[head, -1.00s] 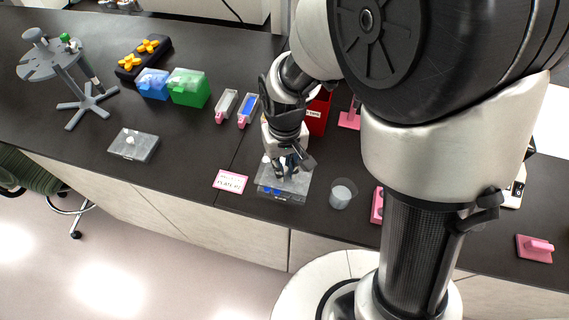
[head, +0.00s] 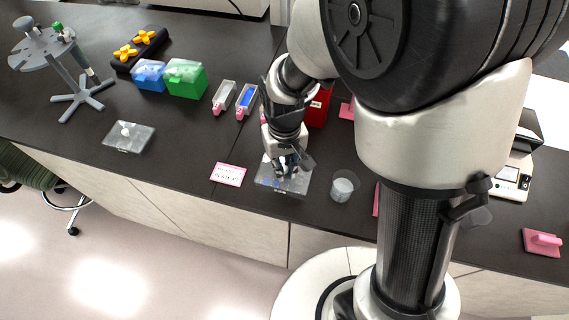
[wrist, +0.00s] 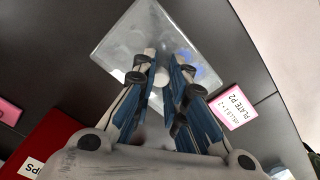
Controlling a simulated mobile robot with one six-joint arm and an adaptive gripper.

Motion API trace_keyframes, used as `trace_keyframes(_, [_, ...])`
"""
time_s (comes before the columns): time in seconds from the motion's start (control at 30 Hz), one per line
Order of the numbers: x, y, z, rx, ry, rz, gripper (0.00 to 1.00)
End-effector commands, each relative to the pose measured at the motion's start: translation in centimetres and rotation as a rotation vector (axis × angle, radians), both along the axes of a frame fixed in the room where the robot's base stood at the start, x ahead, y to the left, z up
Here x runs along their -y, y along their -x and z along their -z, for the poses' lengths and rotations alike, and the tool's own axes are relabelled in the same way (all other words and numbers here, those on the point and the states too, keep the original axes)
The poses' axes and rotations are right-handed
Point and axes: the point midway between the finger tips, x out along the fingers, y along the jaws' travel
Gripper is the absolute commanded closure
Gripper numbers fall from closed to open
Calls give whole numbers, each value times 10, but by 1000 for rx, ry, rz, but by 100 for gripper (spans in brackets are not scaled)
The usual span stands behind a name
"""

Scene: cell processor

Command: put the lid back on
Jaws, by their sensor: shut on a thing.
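My gripper (head: 286,168) points down at a clear, greyish lid (head: 296,185) over the plate spot near the counter's front edge. In the wrist view my gripper (wrist: 164,62) is shut on the pale knob (wrist: 160,77) in the middle of the lid (wrist: 125,42). Faint blue patches show through the lid there, so a plate with blue in it appears to lie beneath. I cannot tell whether the lid rests fully on it. A second clear, flat piece with a white knob (head: 129,138) lies apart at the left.
A pink-edged card reading PLATE P2 (head: 228,174) lies just left of the lid. A clear cup (head: 343,187) stands close on the right. A red box (head: 318,108) is behind my gripper. Blue (head: 149,76) and green (head: 186,79) boxes stand farther back left.

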Motion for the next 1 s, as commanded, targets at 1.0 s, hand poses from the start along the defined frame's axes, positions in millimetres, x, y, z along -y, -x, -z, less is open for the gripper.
trace_keyframes(1.0, [0,0,8,-1,0,0,70])
